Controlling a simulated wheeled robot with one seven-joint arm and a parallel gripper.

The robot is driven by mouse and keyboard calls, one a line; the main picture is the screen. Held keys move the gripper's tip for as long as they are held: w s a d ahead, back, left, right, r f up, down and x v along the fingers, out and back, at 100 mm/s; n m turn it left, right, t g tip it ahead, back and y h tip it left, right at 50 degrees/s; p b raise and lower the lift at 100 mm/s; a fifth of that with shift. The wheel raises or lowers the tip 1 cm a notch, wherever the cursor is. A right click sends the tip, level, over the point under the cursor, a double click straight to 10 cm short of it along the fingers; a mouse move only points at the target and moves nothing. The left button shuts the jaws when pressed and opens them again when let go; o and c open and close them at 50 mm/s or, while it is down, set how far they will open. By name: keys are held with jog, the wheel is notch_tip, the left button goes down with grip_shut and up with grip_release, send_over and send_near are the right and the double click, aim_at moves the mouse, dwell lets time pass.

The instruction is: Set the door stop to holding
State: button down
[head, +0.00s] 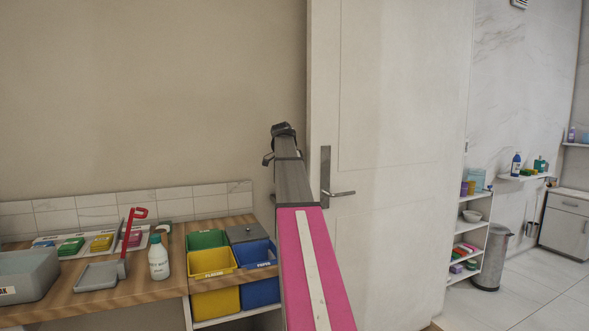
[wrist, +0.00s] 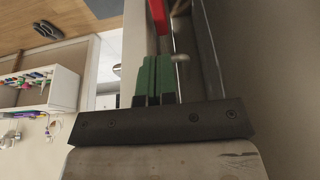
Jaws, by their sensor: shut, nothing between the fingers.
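My gripper (wrist: 152,62) shows in the wrist view with its two green fingers closed together and nothing between them. A red part (wrist: 157,14) lies beyond the fingertips at the top edge, with a small gap to them; only a piece of it shows. It may belong to the door stop, but I cannot tell. No door stop can be made out in the head view. There the pale door (head: 400,110) stands right of my arm, with a lever handle (head: 340,193). My arm reaches away toward the wall beside the door, and its fingers are hidden.
A wooden counter (head: 160,290) at the left holds a grey box (head: 28,276), a white bottle (head: 158,257) and a red-handled tool (head: 129,240). Yellow, green and blue bins (head: 258,292) stand beside my arm. Shelves (head: 470,235) and a grey trash can (head: 490,260) stand beyond the door.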

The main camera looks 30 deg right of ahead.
jog(key=x, duration=0.9)
jog(key=shift+a+f, duration=0.1)
jog(key=shift+a, duration=0.25)
jog(key=shift+x, duration=0.9)
jog(key=shift+s+f, duration=0.1)
